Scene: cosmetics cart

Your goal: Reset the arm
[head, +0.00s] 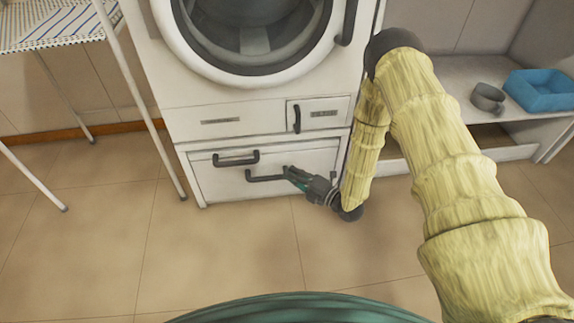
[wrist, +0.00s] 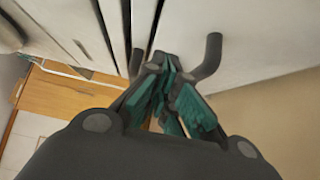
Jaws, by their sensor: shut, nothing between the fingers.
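My gripper (head: 287,171) is low in front of the white washing machine (head: 240,118), at the right end of a dark drawer handle (head: 262,178). In the wrist view, the teal-padded fingers (wrist: 166,68) are shut and hold nothing. A dark curved handle (wrist: 209,58) stands just right of the fingertips there. I cannot tell whether the fingers touch it. My arm is covered in a yellow sleeve and comes down along the machine's right side.
A second dark handle (head: 236,159) is on the lower front. At right, a low shelf (head: 455,85) holds a blue tray (head: 540,90) and a grey round container (head: 488,97). The tiled floor (head: 215,250) in front is clear.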

